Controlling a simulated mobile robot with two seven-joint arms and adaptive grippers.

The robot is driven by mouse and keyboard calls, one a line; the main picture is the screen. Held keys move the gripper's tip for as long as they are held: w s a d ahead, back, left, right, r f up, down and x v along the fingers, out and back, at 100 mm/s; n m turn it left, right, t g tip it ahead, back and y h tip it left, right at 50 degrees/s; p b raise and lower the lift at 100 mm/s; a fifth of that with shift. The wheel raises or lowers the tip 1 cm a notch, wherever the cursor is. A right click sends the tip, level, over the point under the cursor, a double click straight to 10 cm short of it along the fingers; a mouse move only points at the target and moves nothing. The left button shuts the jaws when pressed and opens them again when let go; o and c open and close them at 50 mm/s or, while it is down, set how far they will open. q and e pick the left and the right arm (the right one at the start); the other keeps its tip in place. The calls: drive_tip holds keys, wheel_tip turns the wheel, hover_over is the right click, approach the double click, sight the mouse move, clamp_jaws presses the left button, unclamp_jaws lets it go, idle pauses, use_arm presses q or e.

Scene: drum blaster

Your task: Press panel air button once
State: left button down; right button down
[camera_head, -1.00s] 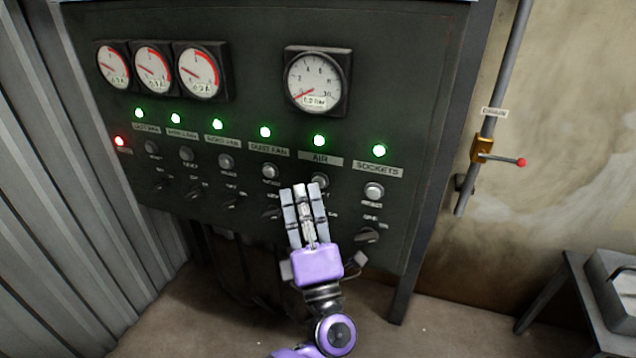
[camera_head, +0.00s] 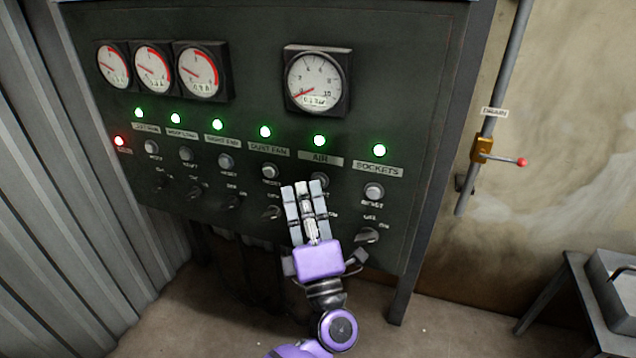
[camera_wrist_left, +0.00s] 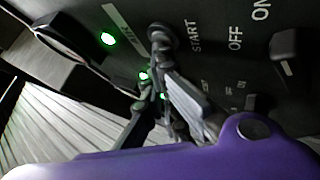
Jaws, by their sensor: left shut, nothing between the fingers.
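The AIR column on the dark panel has a lit green lamp (camera_head: 319,140), a label (camera_head: 320,160) and a round button (camera_head: 321,179) below it. The AIR button is partly hidden behind my fingers in the head view. In the left wrist view it shows as a dark round knob (camera_wrist_left: 161,36) beside the word START. My left gripper (camera_head: 304,186) is shut and empty, with its fingertips in front of the panel at the AIR button's lower left. In the wrist view the tips lie close to the button; I cannot tell if they touch. My right gripper is out of view.
Other buttons sit in the same row, including DUST FAN (camera_head: 270,171) and SOCKETS (camera_head: 374,191). A rotary switch (camera_head: 367,236) is right of my gripper. Gauges (camera_head: 316,82) are above. A pipe with a brass valve (camera_head: 482,149) runs right of the panel.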

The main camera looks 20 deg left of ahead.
use_arm(q)
drive_tip(key=shift+s, duration=0.85)
drive_tip(key=shift+s, duration=0.15)
drive_tip(key=s+p, duration=0.1)
drive_tip(key=s, duration=0.3)
drive_tip(key=shift+s+a, duration=0.1)
drive_tip(key=shift+s, duration=0.3)
idle(0.4)
